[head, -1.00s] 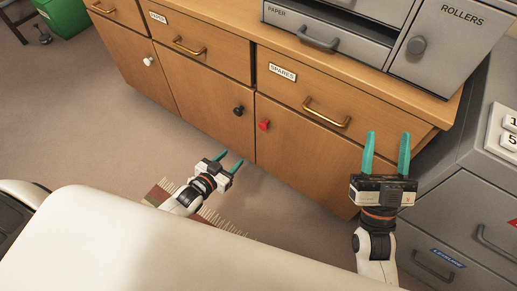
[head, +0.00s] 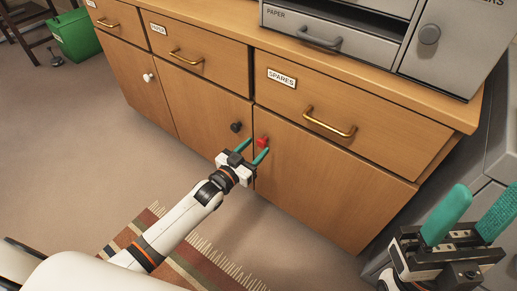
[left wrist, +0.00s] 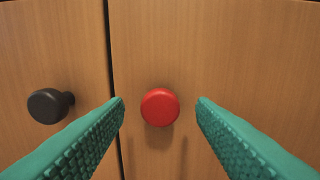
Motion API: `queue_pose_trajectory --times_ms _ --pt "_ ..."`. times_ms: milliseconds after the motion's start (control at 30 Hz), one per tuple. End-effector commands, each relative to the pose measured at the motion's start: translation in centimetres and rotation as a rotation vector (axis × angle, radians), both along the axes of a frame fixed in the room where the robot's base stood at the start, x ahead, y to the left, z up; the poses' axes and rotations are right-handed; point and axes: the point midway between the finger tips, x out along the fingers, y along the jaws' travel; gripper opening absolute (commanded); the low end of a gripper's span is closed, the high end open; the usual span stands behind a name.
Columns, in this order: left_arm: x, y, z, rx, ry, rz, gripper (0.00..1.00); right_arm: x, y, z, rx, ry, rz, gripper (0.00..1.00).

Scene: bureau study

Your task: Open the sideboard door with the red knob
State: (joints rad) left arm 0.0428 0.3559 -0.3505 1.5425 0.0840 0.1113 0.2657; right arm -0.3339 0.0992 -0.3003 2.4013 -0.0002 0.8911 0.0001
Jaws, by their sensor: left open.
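The sideboard door (head: 315,185) with the red knob is shut, below the drawer labelled SPARES. Its red knob (head: 262,142) sits near the door's left edge, and it shows in the middle of the left wrist view (left wrist: 160,107). My left gripper (head: 256,153) is open, close in front of the red knob. In the left wrist view its teal fingers (left wrist: 160,115) lie on either side of the knob, apart from it. My right gripper (head: 478,217) is open and empty at the lower right, away from the door.
A black knob (head: 236,127) on the neighbouring door (head: 205,105) is just left of the red one. A white knob (head: 148,78) is on the door further left. A grey cabinet (head: 480,195) stands at the right. A striped rug (head: 185,250) lies on the floor.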

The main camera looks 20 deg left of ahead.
Motion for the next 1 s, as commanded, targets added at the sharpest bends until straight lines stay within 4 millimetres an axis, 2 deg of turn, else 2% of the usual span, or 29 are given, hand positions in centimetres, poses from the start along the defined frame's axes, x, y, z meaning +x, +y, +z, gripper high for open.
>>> queue_pose_trajectory --times_ms 33,200,533,833,1000 --pt "0.8 -0.3 -0.2 0.0 -0.002 0.0 0.51 0.1 0.0 0.1 0.0 -0.017 -0.001 0.53" --pt "2.1 -0.8 -0.1 0.001 0.0 0.0 0.51 0.4 0.1 0.5 -0.002 -0.034 -0.002 0.53" --pt "2.3 -0.9 0.0 0.001 0.002 0.0 0.51 0.4 0.1 0.6 -0.004 -0.036 -0.001 0.53" --pt "2.3 -0.8 0.0 0.0 0.001 0.0 0.02 0.4 0.1 0.6 -0.003 -0.037 -0.001 0.53" --pt "2.2 -0.8 0.0 0.001 0.002 0.001 0.0 0.4 0.1 0.7 -0.003 -0.037 -0.001 0.53"
